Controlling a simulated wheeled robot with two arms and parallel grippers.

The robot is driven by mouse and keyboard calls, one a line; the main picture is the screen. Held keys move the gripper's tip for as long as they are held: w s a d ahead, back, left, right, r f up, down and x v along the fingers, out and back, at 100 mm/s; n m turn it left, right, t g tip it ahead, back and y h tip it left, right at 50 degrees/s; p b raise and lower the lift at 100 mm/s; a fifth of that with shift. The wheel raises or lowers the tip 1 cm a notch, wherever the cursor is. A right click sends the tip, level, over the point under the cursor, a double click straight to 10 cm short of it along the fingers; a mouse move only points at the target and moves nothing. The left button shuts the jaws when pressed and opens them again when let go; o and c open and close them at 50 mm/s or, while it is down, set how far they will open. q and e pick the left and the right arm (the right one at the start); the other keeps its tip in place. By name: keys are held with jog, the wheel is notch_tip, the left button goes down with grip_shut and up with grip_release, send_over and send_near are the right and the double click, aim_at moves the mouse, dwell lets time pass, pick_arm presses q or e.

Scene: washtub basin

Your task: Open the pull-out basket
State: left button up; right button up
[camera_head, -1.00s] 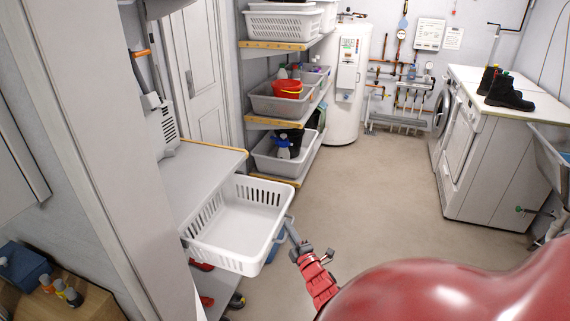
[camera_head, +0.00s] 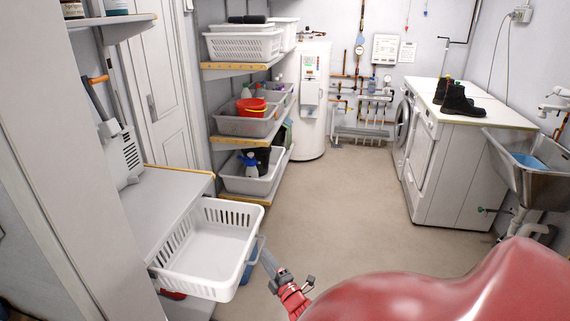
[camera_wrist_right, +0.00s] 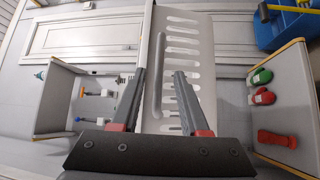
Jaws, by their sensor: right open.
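The white slotted pull-out basket (camera_head: 207,262) sticks out from under the grey counter in the head view and looks empty. A grey bar handle (camera_head: 254,250) is on its front. My right gripper (camera_head: 266,260) is at this handle, open. In the right wrist view the gripper (camera_wrist_right: 162,88) points at the slotted basket front (camera_wrist_right: 188,45), and the upright handle (camera_wrist_right: 158,75) lies between its two fingers. I cannot tell whether either finger touches it. My left gripper is not in view.
The grey counter (camera_head: 160,200) and a white panel (camera_head: 70,190) are on the left. Shelves with baskets (camera_head: 243,125) stand behind. White machines with boots on top (camera_head: 470,165) and a metal sink (camera_head: 530,175) are on the right. The middle floor (camera_head: 345,210) is clear.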

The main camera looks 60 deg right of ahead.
jog(key=v, duration=1.3)
jog(key=shift+s, duration=0.15)
jog(key=shift+f, duration=0.1)
